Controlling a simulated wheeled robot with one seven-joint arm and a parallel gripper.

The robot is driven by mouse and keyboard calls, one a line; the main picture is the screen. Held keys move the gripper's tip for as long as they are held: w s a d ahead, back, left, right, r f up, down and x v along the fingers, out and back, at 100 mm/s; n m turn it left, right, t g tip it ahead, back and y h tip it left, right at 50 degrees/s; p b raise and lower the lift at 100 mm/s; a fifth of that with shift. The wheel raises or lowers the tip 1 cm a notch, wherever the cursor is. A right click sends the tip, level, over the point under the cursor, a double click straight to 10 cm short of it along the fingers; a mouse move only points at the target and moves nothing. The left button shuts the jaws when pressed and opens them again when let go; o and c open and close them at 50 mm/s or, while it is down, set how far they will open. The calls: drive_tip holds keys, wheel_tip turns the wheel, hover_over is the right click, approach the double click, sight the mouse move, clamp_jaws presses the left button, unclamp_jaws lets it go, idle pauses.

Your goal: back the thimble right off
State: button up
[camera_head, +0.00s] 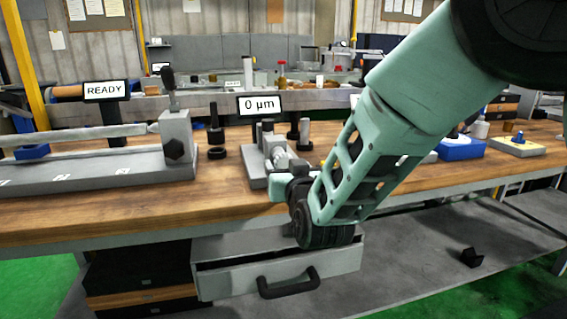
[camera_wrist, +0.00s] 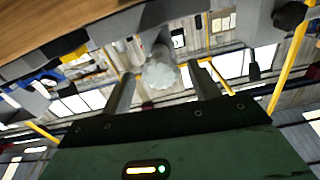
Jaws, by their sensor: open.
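The thimble (camera_wrist: 161,72) shows in the wrist view as a pale, ridged round knob on a grey fixture. My gripper (camera_wrist: 162,88) is open, with one finger on each side of the thimble. Gaps show between the fingers and the knob, so I see no contact. In the head view my gripper (camera_head: 283,180) is at the front of the small grey micrometer stand (camera_head: 256,178). My wrist and arm partly hide the stand there. A display (camera_head: 259,105) behind the stand reads 0 µm.
A long grey machine bed (camera_head: 100,180) lies on the bench at left, below a READY display (camera_head: 106,91). Dark posts (camera_head: 215,133) stand between it and the stand. An open drawer (camera_head: 275,270) juts out below the bench edge. A blue tray (camera_head: 460,149) is at right.

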sight(285, 164)
drive_tip(key=shift+x, duration=1.55)
drive_tip(key=c, duration=1)
